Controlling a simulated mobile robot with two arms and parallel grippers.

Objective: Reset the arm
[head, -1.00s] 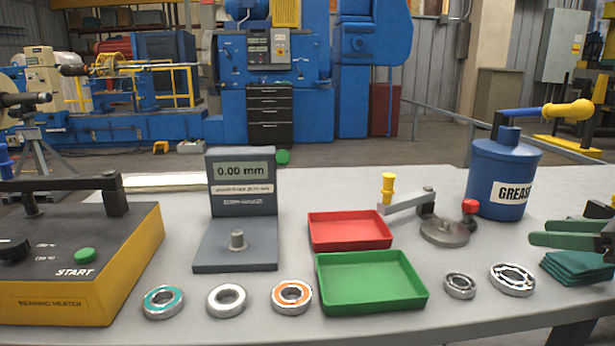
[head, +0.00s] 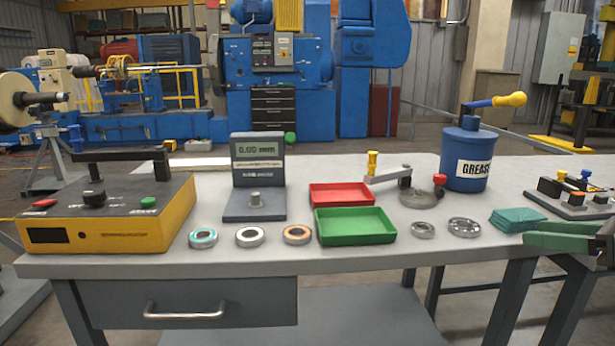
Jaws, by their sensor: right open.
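My right gripper (head: 562,234) shows at the right edge of the head view, with green fingers pointing left. It is open and empty, near the table's front right edge, close to the folded teal cloth (head: 518,219). The rest of the right arm is cut off by the frame. My left gripper is not in view. Several bearings lie along the table front: a teal-ringed one (head: 203,238), a plain one (head: 250,237), an orange-ringed one (head: 297,235), and two steel ones, small (head: 422,230) and larger (head: 464,228).
The grey table (head: 345,262) holds a bearing heater (head: 110,236), a gauge (head: 257,165), a red tray (head: 341,188), a green tray (head: 381,239), a grease can (head: 462,181) and a block with levers (head: 570,197). A drawer (head: 100,308) sits below the tabletop.

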